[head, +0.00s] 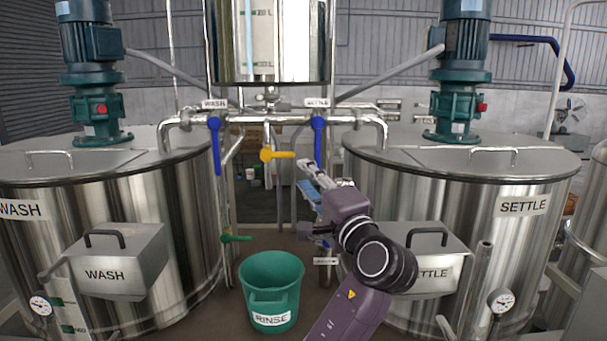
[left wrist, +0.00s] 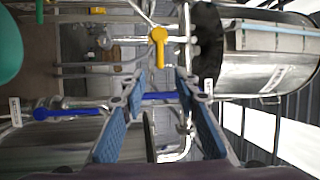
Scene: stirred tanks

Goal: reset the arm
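My left gripper (head: 308,168) is in the middle of the head view, its arm rising from the bottom right. In the left wrist view, its two blue-padded fingers (left wrist: 160,88) stand apart with nothing held between them. A yellow valve handle (head: 279,155) lies left of the fingertips; it also shows beyond them in the wrist view (left wrist: 159,46). The blue handle under the SETTLE label (head: 318,137) hangs just above the fingertips. In the wrist view a blue handle (left wrist: 160,96) shows between the fingers. My right gripper is not in view.
The WASH tank (head: 180,215) stands left and the SETTLE tank (head: 470,210) right, close beside my arm. A green RINSE bucket (head: 272,277) is on the floor between them. Another blue handle (head: 215,145) hangs at the left pipe, and a green handle (head: 236,238) lies lower.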

